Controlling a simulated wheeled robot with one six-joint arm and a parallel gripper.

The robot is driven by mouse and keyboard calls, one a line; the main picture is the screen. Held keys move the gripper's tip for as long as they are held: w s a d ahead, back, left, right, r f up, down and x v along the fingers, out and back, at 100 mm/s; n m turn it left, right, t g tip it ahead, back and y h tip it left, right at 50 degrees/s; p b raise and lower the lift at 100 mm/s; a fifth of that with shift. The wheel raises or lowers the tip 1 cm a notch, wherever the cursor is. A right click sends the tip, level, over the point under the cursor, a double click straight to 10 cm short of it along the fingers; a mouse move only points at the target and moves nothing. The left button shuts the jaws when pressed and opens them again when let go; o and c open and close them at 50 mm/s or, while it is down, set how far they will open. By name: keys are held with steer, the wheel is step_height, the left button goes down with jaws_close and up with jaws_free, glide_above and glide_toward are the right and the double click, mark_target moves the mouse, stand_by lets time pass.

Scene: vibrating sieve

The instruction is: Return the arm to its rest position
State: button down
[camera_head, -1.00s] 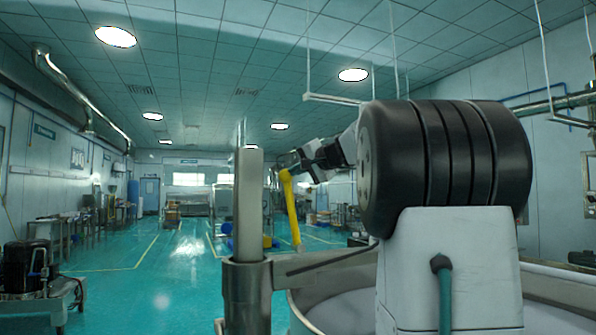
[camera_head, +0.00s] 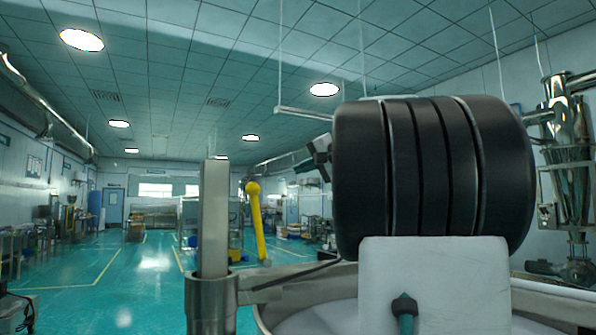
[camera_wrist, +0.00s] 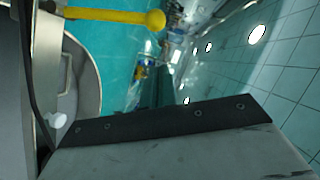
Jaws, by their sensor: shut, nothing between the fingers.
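My gripper (camera_head: 318,158) shows only in part in the head view, as a dark piece at the left of my thick black arm joint, which hides the rest. It is shut and holds nothing. The yellow lever with a round knob (camera_head: 256,222) stands to the left of my gripper, apart from it and leaning slightly. In the wrist view the same yellow lever (camera_wrist: 115,15) lies across the top left, clear of the grey block with a dark screwed strip that fills the bottom.
The round steel sieve rim (camera_head: 262,318) lies below and behind my arm. An upright grey post (camera_head: 214,220) with a clamp and side bar stands left of my arm. A shiny metal vessel (camera_head: 567,180) stands at the right. The green floor (camera_head: 110,285) at left is largely open.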

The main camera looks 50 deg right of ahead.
stand_by(0.5)
steer(key=s+a+f+n+g+y, duration=0.1)
steer(key=a+f+g, duration=0.4)
steer(key=f, duration=0.6)
steer(key=s+a+f+n+g+y, duration=0.1)
steer(key=s+a+f+g, duration=0.15)
steer(key=a+f, duration=0.75)
steer(key=s+a+f+n+g, duration=0.3)
steer(key=s+a+f+n, duration=0.2)
steer(key=s+a+f, duration=0.3)
steer(key=s+a+f+n+g+h, duration=0.1)
steer(key=s+a+f+n+g, duration=0.2)
steer(key=a+f, duration=1.1)
steer(key=s+a+n, duration=0.1)
steer(key=s+n, duration=0.2)
steer(key=s, duration=0.2)
steer(key=shift+g, duration=0.35)
steer(key=shift+f, duration=0.1)
